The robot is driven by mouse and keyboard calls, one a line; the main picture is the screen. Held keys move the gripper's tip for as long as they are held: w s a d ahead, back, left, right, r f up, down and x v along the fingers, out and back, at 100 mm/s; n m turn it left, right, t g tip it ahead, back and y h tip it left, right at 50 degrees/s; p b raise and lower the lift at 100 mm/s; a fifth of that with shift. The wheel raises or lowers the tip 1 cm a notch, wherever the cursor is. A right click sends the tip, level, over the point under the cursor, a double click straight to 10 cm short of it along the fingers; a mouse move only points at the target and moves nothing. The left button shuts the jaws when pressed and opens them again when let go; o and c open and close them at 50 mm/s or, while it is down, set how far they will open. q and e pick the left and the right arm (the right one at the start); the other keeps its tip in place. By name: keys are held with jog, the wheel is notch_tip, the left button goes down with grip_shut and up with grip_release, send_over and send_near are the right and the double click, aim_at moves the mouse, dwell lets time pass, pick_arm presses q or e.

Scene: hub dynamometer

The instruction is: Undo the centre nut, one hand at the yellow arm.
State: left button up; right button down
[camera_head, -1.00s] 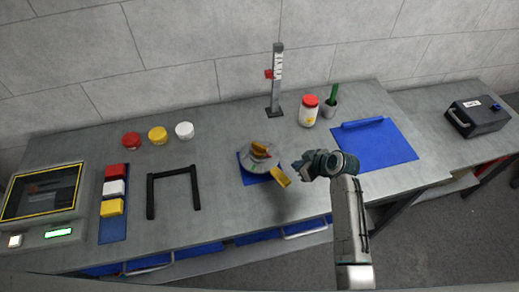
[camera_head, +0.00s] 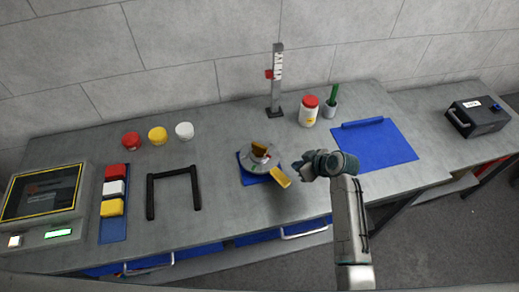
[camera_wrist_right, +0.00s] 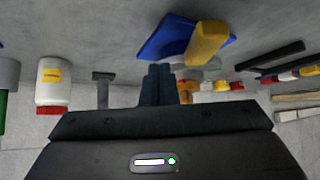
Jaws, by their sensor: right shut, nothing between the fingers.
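The hub device (camera_head: 246,165) is a round grey disc on a blue base in the middle of the bench. A small orange-brown piece (camera_head: 259,147) stands at its centre, probably the centre nut; its details are too small to tell. The yellow arm (camera_head: 280,177) sticks out from the hub to the lower right. It also shows in the right wrist view (camera_wrist_right: 207,42), beside the blue base (camera_wrist_right: 165,38). My right gripper (camera_head: 299,171) is shut and empty, just right of the yellow arm and apart from it. Its closed fingers show in the wrist view (camera_wrist_right: 158,80). My left gripper is not in view.
A black U-shaped frame (camera_head: 150,190) lies left of the hub. Red, yellow and white lidded jars (camera_head: 157,136) and a scale stand (camera_head: 276,85) are behind. A white jar (camera_head: 308,115) and a blue mat (camera_head: 375,148) lie right. Bench between frame and hub is clear.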

aim_at(295, 182)
jog(key=shift+f, duration=0.15)
dwell(0.5)
jog(key=shift+f, duration=4)
jog(key=shift+r, duration=0.1)
jog(key=shift+r, duration=0.8)
jog(key=shift+a, duration=0.1)
jog(key=shift+s+a, duration=0.8)
jog(key=shift+a, duration=0.1)
jog(key=shift+w+d, duration=0.2)
jog(key=shift+d, duration=0.1)
